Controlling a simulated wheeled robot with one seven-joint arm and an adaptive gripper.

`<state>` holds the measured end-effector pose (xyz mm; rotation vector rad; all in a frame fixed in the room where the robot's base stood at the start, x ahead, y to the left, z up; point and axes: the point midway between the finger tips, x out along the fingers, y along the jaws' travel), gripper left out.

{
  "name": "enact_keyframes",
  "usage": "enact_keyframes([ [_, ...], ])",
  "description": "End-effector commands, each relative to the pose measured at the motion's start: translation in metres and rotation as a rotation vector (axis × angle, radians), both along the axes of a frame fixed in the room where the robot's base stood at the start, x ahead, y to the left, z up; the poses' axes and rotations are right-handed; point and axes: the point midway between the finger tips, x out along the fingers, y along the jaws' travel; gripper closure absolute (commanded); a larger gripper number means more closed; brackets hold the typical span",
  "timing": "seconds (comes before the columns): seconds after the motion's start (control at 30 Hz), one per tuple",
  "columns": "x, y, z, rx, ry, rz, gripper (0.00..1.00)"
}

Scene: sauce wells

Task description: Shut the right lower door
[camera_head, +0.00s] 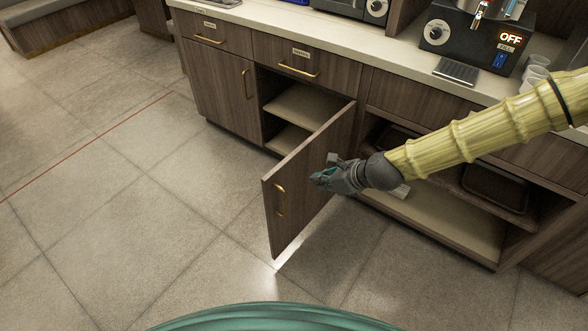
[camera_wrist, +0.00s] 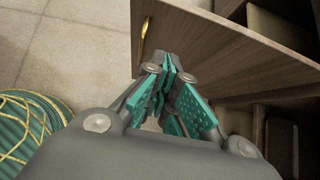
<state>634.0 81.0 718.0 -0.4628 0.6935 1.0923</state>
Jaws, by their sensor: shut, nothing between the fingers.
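The right lower door (camera_head: 306,176) is a dark wood panel that stands wide open, swung out from the cabinet into the aisle. My gripper (camera_head: 318,178) is shut and empty, at the right face of the door.
The open compartment shows pale shelves (camera_head: 300,104). The left lower door (camera_head: 222,88) is shut. An open bay to the right holds dark trays (camera_head: 494,190). The counter (camera_head: 330,40) carries an appliance (camera_head: 470,38) showing OFF. The floor (camera_head: 120,230) left of the door is clear.

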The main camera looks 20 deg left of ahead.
Motion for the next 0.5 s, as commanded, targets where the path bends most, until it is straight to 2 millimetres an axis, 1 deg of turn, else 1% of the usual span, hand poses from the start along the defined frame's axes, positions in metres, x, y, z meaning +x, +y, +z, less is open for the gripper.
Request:
enact_keyframes([
  [0.07,0.003,0.003,0.003,0.008,0.005,-0.008,1.0],
  [0.17,0.005,0.008,-0.002,0.009,0.007,-0.01,1.0],
  [0.5,0.019,0.042,-0.04,0.007,0.005,-0.008,1.0],
])
